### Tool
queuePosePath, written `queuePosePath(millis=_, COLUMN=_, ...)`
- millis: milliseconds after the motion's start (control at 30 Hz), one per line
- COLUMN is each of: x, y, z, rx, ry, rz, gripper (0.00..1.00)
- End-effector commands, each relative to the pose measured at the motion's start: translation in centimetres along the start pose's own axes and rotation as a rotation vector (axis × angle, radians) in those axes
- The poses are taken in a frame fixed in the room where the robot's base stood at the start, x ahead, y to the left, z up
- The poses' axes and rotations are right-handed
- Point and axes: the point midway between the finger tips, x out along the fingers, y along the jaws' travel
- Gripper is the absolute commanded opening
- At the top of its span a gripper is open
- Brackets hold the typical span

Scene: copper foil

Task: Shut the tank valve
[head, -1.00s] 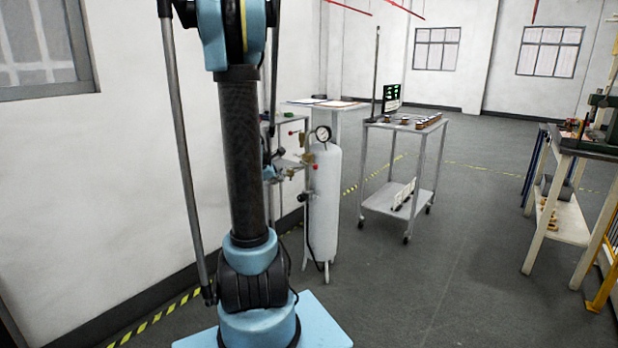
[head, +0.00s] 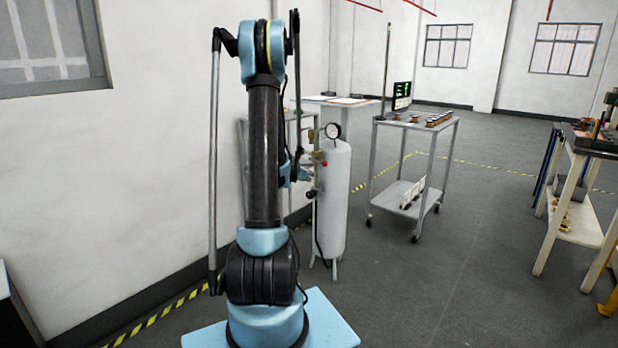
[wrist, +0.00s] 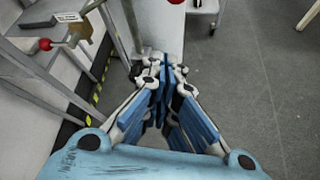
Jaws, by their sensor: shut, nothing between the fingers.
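The white tank (head: 334,205) stands upright on the floor, just right of my arm in the head view. It has a round gauge (head: 333,130) on top, brass fittings, a red knob (head: 325,163) and a black knob (head: 311,194). Part of its left side is hidden by my arm. In the wrist view a brass valve (wrist: 78,27) with a pale tag and a red ball end (wrist: 45,44) is at upper left. My gripper (wrist: 166,66) is shut and empty, below and right of that valve in the picture, apart from it. My arm mostly hides the gripper in the head view.
A wheeled cart (head: 408,125) with small parts and a display stands right of the tank. A grey rack (head: 298,117) stands behind my arm by the wall. A workbench (head: 585,190) is at far right. Open floor (head: 480,240) lies between the cart and bench.

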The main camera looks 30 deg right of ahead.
Motion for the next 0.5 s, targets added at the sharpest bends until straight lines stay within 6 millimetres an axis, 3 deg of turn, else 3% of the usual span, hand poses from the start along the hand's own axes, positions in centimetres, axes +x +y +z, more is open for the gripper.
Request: queuePosePath(millis=500, x=6.7, y=0.0, z=0.0, rx=0.002, ry=0.000, rz=-0.001, gripper=0.00)
